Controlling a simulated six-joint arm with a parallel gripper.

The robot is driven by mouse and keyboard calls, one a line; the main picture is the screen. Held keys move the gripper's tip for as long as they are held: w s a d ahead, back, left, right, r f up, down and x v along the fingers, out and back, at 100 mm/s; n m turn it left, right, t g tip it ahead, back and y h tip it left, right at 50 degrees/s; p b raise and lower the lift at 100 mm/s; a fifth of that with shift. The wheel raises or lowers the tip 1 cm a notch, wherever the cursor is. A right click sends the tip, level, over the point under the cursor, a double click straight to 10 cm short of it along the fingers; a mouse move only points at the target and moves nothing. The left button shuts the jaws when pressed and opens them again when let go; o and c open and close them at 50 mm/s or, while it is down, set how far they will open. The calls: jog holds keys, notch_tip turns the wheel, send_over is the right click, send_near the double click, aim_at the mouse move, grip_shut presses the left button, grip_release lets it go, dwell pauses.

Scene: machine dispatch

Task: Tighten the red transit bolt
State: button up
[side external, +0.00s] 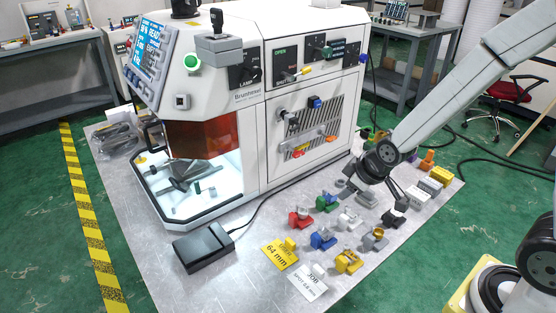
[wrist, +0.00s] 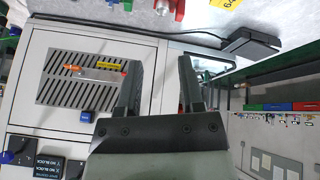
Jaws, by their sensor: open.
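The red transit bolt (side external: 298,154) sits on the machine's right side panel, beside a yellow tag, at the left end of a grey bar across the vent grille (side external: 316,125). In the wrist view the red bolt (wrist: 124,69) shows as a small red patch just left of my left finger, partly hidden by it. An orange part (side external: 331,138) sits at the bar's other end. My gripper (wrist: 161,75) is open, with nothing between its fingers. In the side view it is low over the table, right of the panel and apart from the bolt.
Several coloured fixtures, among them a red one (side external: 300,217) and a blue one (side external: 322,239), stand on the table in front of the machine. A black box (side external: 203,247) with a cable lies left of them. A blue knob (side external: 316,103) projects above the grille.

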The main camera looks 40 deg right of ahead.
jog(key=w+d+f+n+t, duration=0.2)
jog(key=w+n+t, duration=0.3)
jog(key=w, duration=0.5)
jog(key=n+t, duration=0.4)
jog(key=n, duration=0.2)
send_near(295, 152)
notch_tip(295, 152, down, 2)
jog(key=w, duration=0.2)
jog(key=n+t, duration=0.2)
jog(key=f+n+t, duration=0.1)
jog(key=shift+w+d+f, duration=0.15)
jog(key=shift+w+d, duration=0.15)
jog(key=shift+d, duration=0.05)
jog(key=shift+w, duration=0.1)
jog(key=shift+w, duration=3.8)
grip_shut()
